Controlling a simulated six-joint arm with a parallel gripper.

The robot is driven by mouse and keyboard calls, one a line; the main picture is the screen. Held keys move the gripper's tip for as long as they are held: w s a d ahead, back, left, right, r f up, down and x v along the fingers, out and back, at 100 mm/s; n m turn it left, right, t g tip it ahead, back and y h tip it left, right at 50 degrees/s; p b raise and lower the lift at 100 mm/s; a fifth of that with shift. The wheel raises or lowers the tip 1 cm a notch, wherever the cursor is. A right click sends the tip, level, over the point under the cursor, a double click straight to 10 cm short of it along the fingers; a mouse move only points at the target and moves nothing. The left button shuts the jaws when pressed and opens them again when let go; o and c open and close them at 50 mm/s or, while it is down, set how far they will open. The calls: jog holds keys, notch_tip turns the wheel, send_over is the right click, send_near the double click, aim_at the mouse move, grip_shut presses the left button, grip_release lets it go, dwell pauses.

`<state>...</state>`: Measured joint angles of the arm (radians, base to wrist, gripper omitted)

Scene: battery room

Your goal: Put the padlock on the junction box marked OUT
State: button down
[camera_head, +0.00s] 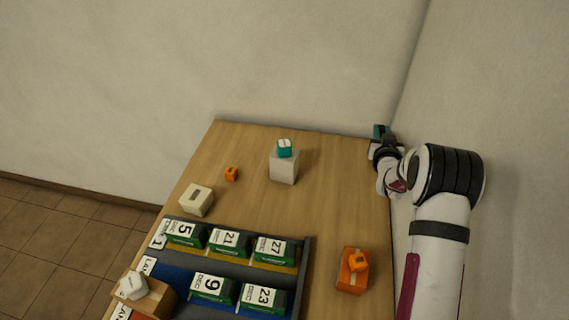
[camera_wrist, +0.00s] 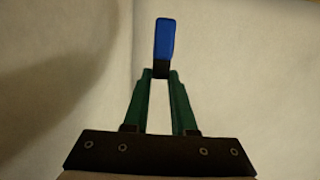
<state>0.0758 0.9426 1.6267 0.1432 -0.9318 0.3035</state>
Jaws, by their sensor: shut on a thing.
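My gripper (camera_wrist: 160,76) is shut on a small blue-and-black object (camera_wrist: 164,40) that sticks up past the fingertips in the wrist view. I cannot tell whether this is the padlock. In the head view my gripper (camera_head: 380,132) is at the far right table corner, by the wall, and its load is not clear. Possible junction boxes are a cream box (camera_head: 195,201) with a dark marking, a grey box (camera_head: 284,170) and an orange box (camera_head: 344,281). I cannot read OUT on any of them. A small orange block (camera_head: 231,174) lies on the table.
A teal-and-white item (camera_head: 285,149) sits on the grey box, and a small orange item (camera_head: 358,262) on the orange box. A rack (camera_head: 306,262) holds several green numbered batteries. A white item (camera_head: 132,285) sits on a brown box (camera_head: 158,298).

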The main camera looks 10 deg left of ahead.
notch_tip(320, 180, up, 10)
jog(key=r, duration=0.1)
jog(key=n+g+y, duration=1)
jog(key=n+y, duration=0.4)
jog(key=y, duration=0.1)
send_over(201, 199)
jog(key=shift+f, duration=8.2)
jog(key=shift+f, duration=0.1)
jog(key=c, duration=0.7)
grip_release()
